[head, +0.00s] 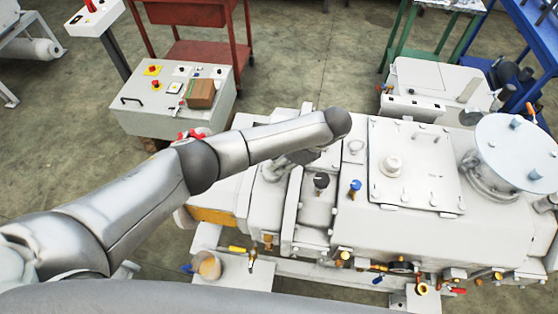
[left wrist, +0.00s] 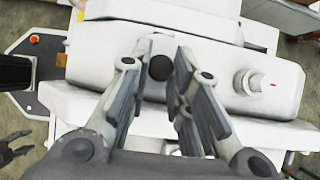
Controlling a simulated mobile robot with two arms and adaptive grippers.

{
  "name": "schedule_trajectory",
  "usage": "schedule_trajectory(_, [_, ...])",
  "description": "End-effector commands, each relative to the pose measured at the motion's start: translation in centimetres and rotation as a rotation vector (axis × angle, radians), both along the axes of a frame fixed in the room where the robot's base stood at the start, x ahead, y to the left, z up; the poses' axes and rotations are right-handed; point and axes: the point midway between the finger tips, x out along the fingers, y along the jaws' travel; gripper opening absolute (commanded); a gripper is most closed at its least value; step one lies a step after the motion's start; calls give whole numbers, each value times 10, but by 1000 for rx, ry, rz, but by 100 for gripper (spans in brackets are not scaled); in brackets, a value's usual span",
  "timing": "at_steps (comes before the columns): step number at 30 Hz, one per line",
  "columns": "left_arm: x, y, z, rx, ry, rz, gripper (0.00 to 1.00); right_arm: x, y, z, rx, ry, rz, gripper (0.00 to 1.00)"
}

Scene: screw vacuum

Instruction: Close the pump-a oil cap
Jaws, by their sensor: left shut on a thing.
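The white pump (head: 400,215) stands in front of me, and its housing (left wrist: 205,83) fills the middle of the left wrist view. My left gripper (head: 297,158) is partly hidden under its arm in the head view. In the left wrist view, my left gripper (left wrist: 162,52) has its two fingers on either side of a dark round cap (left wrist: 160,67) on the housing and is shut on it. I cannot tell whether the cap is seated. My right gripper (left wrist: 16,147) shows small at the lower left of the left wrist view, its fingers spread and empty, over the floor.
A white port with a red mark (left wrist: 258,82) stands beside the held cap. A black knob (head: 321,181) and a blue-topped valve (head: 355,186) rise from the pump. A control box (head: 150,118) with a brown block (head: 201,93) stands at the upper left.

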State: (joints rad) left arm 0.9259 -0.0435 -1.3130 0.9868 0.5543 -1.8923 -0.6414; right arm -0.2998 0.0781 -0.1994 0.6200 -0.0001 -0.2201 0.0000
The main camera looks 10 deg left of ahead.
Motion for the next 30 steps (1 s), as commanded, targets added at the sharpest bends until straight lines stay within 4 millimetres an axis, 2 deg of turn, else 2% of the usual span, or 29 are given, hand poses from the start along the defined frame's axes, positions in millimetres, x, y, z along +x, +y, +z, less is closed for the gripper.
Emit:
schedule_trajectory(9, [0,0,-1,1,1,-1,0,0,0,0,0,0,0,43])
schedule_trajectory(10, [0,0,-1,1,1,-1,20,0,0,0,0,0,0,43])
schedule_trajectory(15, [0,0,-1,0,1,0,42,0,0,0,0,0,0,43])
schedule_trajectory(25, [0,-1,1,0,1,-1,43,0,-5,0,-5,0,4,43])
schedule_trajectory(30, [0,-11,15,-2,-1,-3,43,0,-3,0,-3,0,2,43])
